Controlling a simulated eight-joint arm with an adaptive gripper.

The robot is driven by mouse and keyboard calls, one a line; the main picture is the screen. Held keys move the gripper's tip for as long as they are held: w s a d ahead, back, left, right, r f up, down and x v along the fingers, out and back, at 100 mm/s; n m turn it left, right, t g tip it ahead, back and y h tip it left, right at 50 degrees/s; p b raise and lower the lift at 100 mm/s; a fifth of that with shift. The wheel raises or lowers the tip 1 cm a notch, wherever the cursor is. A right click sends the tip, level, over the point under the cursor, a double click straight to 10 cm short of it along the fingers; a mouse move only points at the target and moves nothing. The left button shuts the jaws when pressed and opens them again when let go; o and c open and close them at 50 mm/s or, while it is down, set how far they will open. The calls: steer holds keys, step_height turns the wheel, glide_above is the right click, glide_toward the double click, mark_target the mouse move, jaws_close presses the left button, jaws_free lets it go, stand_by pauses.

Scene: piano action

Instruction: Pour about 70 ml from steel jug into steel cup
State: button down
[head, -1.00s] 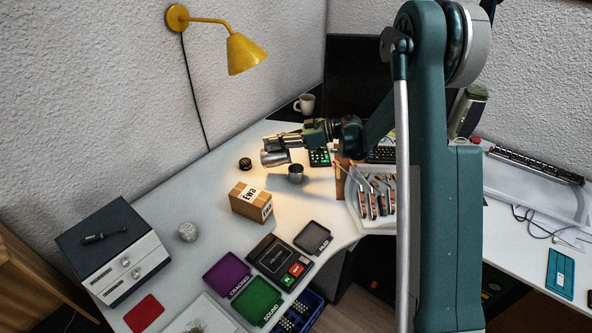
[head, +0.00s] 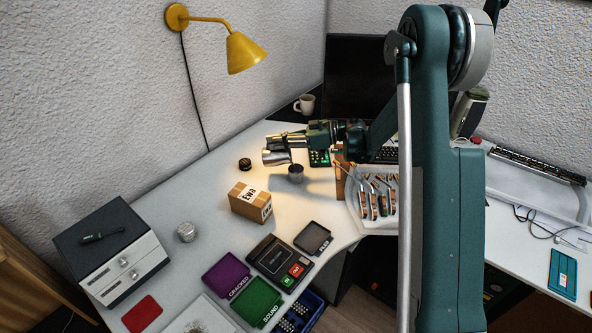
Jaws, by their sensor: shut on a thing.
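The steel jug (head: 275,157) is in my gripper (head: 282,142), held tilted above the desk and just up and left of the steel cup. The jug lies nearly on its side, its lower right edge close over the cup. The steel cup (head: 296,173) stands upright on the desk. A thin line shows between the jug's edge and the cup; it looks like a stream, but it is too small to be sure. The liquid level inside the cup is hidden. My gripper is shut on the jug.
A cardboard box (head: 250,201) stands in front of the cup. A small dark round item (head: 245,164) lies to the left. A tray of piano parts (head: 380,197) is to the right, and a white mug (head: 305,104) stands behind.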

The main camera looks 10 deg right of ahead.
mark_target(263, 150)
steer(key=shift+a+r+p, duration=0.1)
steer(key=shift+a+p, duration=0.25)
steer(key=shift+a, duration=0.1)
steer(key=shift+w+a+f+h+p, duration=0.15)
steer(key=shift+a+f+h+p, duration=0.25)
steer(key=shift+a+h, duration=0.25)
steer(key=shift+w+a+f+h+p, duration=0.1)
steer(key=shift+a+f+h+p, duration=0.2)
steer(key=shift+a+h+p, duration=0.25)
steer(key=shift+a+f+h, duration=0.25)
steer(key=shift+h, duration=0.15)
steer(key=shift+w+a+f, duration=0.1)
steer(key=shift+f, duration=0.25)
steer(key=shift+a+f+g+h, duration=0.1)
steer(key=shift+a+g+h, duration=0.05)
steer(key=shift+g+h, duration=0.2)
steer(key=shift+a+f+h, duration=0.2)
steer(key=shift+h, duration=0.05)
steer(key=shift+w+a+f+h+p, duration=0.15)
steer(key=shift+a+f+h, duration=0.15)
steer(key=shift+f+h, duration=0.2)
steer(key=shift+s+a+f+h+p, duration=0.15)
steer(key=shift+a+f+h, duration=0.1)
steer(key=shift+f+h, duration=0.25)
steer(key=shift+w, duration=0.1)
steer(key=shift+a+f+h, duration=0.15)
steer(key=shift+f+h, duration=0.05)
steer(key=shift+h, duration=0.1)
